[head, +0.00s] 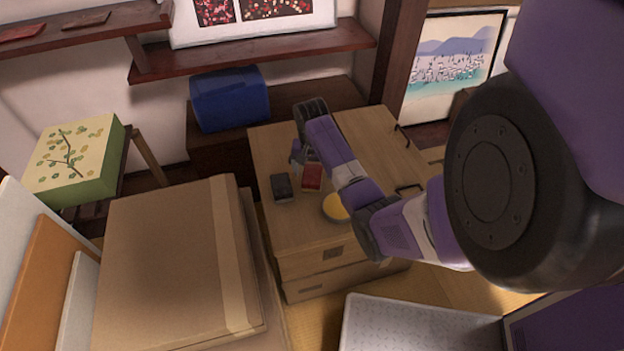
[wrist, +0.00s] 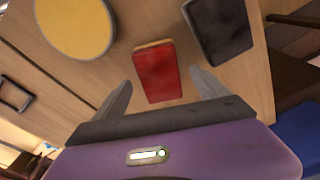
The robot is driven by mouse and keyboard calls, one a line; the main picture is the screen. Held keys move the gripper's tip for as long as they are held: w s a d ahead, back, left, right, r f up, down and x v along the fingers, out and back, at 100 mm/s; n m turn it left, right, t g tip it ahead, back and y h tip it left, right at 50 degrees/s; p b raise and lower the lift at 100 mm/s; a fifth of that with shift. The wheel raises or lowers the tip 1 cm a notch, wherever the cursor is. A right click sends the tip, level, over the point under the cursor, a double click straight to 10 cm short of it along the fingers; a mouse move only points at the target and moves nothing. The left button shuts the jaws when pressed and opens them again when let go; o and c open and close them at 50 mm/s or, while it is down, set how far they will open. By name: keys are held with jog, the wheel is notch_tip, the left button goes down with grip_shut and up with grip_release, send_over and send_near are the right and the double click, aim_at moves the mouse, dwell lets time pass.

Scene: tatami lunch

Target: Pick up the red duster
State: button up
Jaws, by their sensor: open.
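The red duster (wrist: 158,72) is a small red block with a tan edge. It lies on the wooden cabinet top (head: 290,225). In the wrist view it sits between and just beyond the two fingers of my gripper (wrist: 165,92), which is open and empty. In the head view the red duster (head: 312,177) shows beside my arm, and my gripper (head: 298,158) is mostly hidden behind my own wrist. The gap in height between the fingers and the duster is hard to tell.
A dark block (head: 282,187) lies left of the duster, and a round yellow object (head: 335,208) lies nearer the front. A blue box (head: 230,97) stands behind the cabinet. A large cardboard box (head: 165,270) stands at the left. The cabinet top's back right is clear.

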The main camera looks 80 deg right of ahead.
aim_at(312, 174)
jog(key=shift+d+f, duration=0.2)
jog(key=shift+f, duration=1)
jog(key=c, duration=1.6)
notch_tip(312, 174, up, 20)
jog(key=p, duration=0.3)
jog(key=shift+c, duration=0.3)
jog(key=o, duration=0.9)
jog(key=c, duration=0.5)
